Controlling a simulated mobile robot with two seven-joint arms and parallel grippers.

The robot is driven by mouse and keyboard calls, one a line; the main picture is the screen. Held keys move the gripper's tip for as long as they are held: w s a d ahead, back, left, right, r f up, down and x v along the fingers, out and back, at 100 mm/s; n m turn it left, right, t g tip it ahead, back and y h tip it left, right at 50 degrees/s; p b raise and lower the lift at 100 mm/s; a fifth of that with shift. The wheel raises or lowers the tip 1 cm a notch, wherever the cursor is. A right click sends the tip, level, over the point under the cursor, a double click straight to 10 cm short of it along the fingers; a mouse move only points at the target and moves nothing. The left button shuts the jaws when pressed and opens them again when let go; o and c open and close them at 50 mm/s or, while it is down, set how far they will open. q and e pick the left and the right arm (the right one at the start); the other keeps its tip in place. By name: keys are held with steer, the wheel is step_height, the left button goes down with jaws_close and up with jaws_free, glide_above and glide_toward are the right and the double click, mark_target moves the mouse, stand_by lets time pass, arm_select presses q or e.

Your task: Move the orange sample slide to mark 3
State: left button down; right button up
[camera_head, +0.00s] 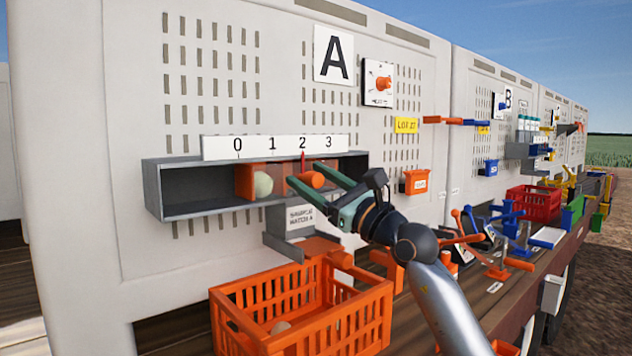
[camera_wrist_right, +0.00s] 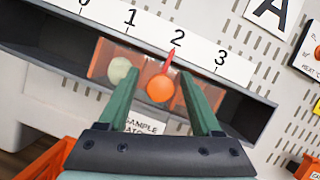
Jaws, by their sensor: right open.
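The orange sample slide (camera_head: 246,181) is a see-through orange box in a long grey channel (camera_head: 180,191) under the scale. A pale round onion (camera_head: 263,184) shows inside it. Its red pointer (camera_head: 303,160) stands at mark 2 on the white scale strip (camera_head: 220,148); mark 3 (camera_head: 328,142) is to the right. My right gripper (camera_head: 304,173) is open, with its green fingers on either side of the slide's round orange knob (camera_head: 312,179). The right wrist view shows the knob (camera_wrist_right: 159,89) between the fingers; I cannot tell whether they touch it. My left gripper is not in view.
An orange crate (camera_head: 300,322) stands below the channel. A grey sample chute (camera_head: 290,246) hangs between them. The channel is empty left of the slide and at its right end. An orange dial (camera_head: 383,83) and a small orange bin (camera_head: 415,182) are to the right.

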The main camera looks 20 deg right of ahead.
arm_select(q)
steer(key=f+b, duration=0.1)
steer(key=b, duration=0.1)
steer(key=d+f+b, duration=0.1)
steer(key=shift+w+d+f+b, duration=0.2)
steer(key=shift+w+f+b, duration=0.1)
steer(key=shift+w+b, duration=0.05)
arm_select(e)
steer(key=v, duration=1.2)
steer(key=shift+f, duration=0.15)
steer(key=shift+s+d, duration=0.1)
steer(key=shift+s, duration=0.05)
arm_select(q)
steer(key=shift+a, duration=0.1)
